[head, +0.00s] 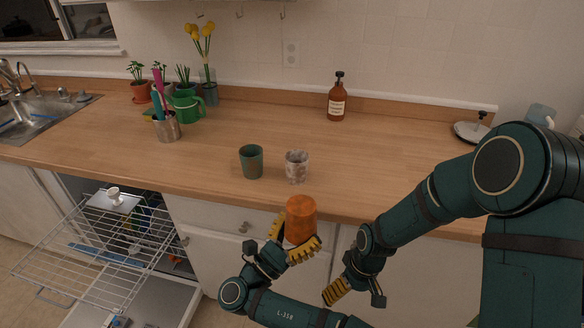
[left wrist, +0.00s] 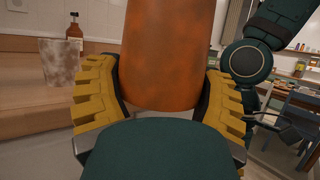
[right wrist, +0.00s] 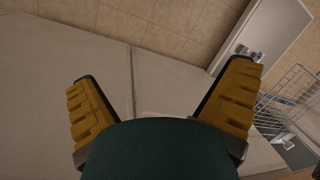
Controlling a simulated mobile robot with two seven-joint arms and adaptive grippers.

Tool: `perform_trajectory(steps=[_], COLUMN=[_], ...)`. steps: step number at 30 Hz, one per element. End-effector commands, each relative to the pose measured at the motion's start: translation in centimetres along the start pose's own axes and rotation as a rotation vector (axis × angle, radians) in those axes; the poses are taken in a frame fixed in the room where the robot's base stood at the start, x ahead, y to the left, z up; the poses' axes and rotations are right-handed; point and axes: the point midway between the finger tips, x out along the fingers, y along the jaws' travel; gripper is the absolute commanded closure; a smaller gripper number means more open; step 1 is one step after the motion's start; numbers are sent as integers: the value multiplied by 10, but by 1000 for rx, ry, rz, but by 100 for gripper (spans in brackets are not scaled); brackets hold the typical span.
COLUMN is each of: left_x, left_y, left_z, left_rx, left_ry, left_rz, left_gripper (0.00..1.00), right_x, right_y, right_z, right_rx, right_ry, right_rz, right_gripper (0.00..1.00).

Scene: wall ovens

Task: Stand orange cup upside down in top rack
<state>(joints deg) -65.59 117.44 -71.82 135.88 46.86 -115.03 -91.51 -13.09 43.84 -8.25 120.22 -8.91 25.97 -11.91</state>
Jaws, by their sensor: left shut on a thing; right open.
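The orange cup (head: 301,217) is held in front of the counter edge by my left gripper (head: 293,246), whose yellow fingers are shut on its sides. No opening shows at its upper end in the head view, so it looks mouth-down, though I cannot be certain. The cup (left wrist: 168,55) fills the middle of the left wrist view between the fingers. The top rack (head: 88,262), a wire dishwasher rack, is pulled out at the lower left. My right gripper (head: 355,294) is open and empty, low in front of the cabinets; its spread fingers (right wrist: 163,105) show in the right wrist view.
A green cup (head: 251,162) and a speckled cup (head: 297,167) stand near the counter's front edge. A white-handled item (head: 113,198) and other dishes show at the rack's back. A utensil holder (head: 167,128), plants and a brown bottle (head: 337,103) stand further back.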

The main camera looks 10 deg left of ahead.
Motion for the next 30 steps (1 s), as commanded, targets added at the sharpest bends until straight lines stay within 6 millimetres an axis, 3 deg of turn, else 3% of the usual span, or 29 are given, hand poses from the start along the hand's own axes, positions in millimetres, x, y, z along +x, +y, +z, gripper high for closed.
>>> perform_trajectory(steps=[10, 15, 21, 25, 30], left_x=[0, 0, 0, 0, 0], left_y=[0, 0, 0, 0, 0], left_z=[0, 0, 0, 0, 0], left_rx=[0, 0, 0, 1, 0], left_ry=[0, 0, 0, 0, 0], left_rz=[0, 0, 0, 0, 0], left_gripper=[64, 64, 64, 64, 64], right_x=[-121, -196, -273, -304, -309], right_y=[-10, -33, -64, -96, -141], right_z=[-47, -61, -61, -68, -89], right_rx=[-318, -441, -534, -647, -843], right_ry=[-223, -319, -411, -394, -267], right_rz=[177, 262, 337, 343, 304], right_gripper=[0, 0, 0, 0, 0])
